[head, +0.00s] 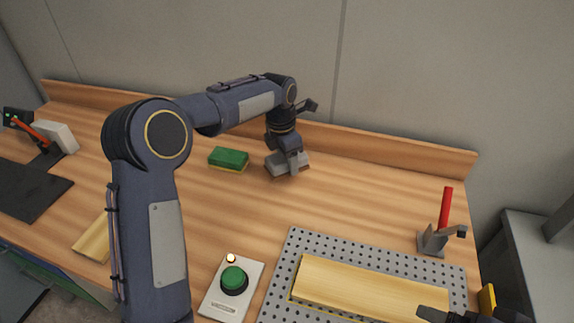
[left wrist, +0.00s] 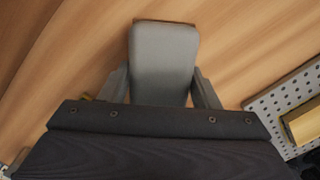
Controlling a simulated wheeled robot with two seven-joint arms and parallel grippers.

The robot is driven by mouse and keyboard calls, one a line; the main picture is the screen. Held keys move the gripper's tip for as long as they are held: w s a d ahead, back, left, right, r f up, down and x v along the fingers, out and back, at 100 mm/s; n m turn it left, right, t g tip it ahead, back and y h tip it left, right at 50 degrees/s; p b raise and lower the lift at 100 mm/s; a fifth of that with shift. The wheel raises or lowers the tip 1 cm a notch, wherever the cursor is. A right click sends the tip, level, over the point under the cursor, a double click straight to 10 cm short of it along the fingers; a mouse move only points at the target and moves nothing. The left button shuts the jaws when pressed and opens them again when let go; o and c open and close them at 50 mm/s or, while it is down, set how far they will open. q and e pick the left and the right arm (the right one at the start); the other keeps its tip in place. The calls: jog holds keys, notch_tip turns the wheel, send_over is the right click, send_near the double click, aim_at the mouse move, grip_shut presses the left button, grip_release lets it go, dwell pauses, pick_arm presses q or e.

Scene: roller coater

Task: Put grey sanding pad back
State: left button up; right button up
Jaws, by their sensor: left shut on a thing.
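The grey sanding pad (head: 274,164) is at the back middle of the wooden bench, to the right of a green pad. My left gripper (head: 291,166) points down over it and is shut on it. In the left wrist view the grey pad (left wrist: 164,62) sits between the two fingers (left wrist: 162,90), with bench wood around it. I cannot tell whether the pad touches the bench. My right gripper (head: 450,316) shows only in part at the bottom right, and its fingertips are unclear.
A green pad (head: 229,157) lies left of the grey one. A perforated plate (head: 283,275) holds a wooden board (head: 370,286), with a red-handled clamp (head: 442,220) at its corner. A green button box (head: 222,301) stands in front. The bench right of the grey pad is clear.

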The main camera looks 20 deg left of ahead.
aim_at(287, 167)
pick_arm(q)
jog(key=shift+w+f, duration=0.2)
jog(key=shift+f, duration=0.1)
jog(key=shift+w+a+f, duration=0.1)
jog(key=shift+f, duration=1.5)
jog(key=shift+f, duration=0.2)
jog(key=o, duration=1)
jog(key=shift+c, duration=0.2)
jog(key=shift+r, duration=0.15)
